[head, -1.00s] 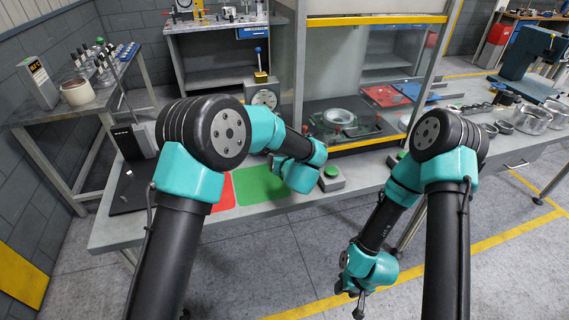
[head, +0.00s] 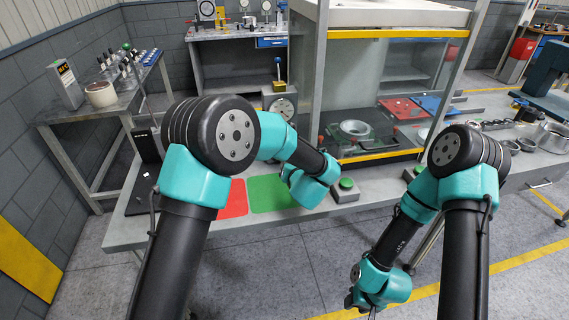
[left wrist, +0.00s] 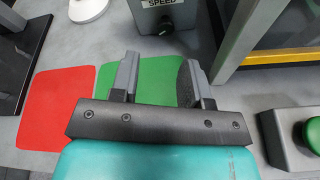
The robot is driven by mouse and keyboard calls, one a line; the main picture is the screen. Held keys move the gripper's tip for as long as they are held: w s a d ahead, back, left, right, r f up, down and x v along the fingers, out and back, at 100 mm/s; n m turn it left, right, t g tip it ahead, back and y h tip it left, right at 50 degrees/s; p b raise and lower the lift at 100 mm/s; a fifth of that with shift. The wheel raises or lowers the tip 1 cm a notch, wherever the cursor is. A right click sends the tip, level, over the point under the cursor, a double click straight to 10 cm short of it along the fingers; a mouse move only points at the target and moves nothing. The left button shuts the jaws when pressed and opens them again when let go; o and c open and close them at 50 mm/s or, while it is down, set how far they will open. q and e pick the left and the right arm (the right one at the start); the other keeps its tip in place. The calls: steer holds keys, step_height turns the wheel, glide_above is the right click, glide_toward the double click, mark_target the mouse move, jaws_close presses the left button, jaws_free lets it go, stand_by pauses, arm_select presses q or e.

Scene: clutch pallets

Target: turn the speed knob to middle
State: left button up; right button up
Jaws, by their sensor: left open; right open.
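My left gripper (left wrist: 157,72) is open and empty, over the green mat (left wrist: 150,75). Its fingers are on the near side of the knob and apart from it. In the head view my left arm hides the left fingers and the knob. My right gripper (head: 363,303) is open and empty, low in front of the bench.
A green push button (head: 346,184) on a grey block stands right of the left gripper. The framed press cell (head: 322,90) rises behind it. A red mat (left wrist: 50,105) lies left of the green mat. A dial (head: 283,108) and a lever (head: 278,68) stand behind my left arm.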

arm_select(q)
steer(key=w+a+r+m+t+h, duration=0.2)
steer(key=w+a+m+t+h, duration=0.1)
steer(key=w+a+m+h, duration=0.8)
steer(key=s+a+f+m+g+h, duration=0.1)
steer(key=s+a+m+g, duration=0.1)
steer(key=m, duration=0.3)
steer(key=s+a+f+m+g+h, duration=0.2)
steer(key=s+m+g, duration=0.1)
steer(key=m, duration=0.3)
steer(key=s+a+f+m+g+h, duration=0.2)
steer(key=m, duration=0.4)
steer(key=shift+s+a+g, duration=0.25)
steer(key=shift+a+g, duration=0.15)
steer(key=shift+s+a+f+m+g, duration=0.1)
steer(key=shift+s+f+m+g, duration=0.15)
steer(key=shift+s+m, duration=0.2)
steer(key=shift+w, duration=0.1)
steer(key=x, duration=1.7)
steer(key=shift+d+r, duration=0.1)
steer(key=shift+d, duration=0.15)
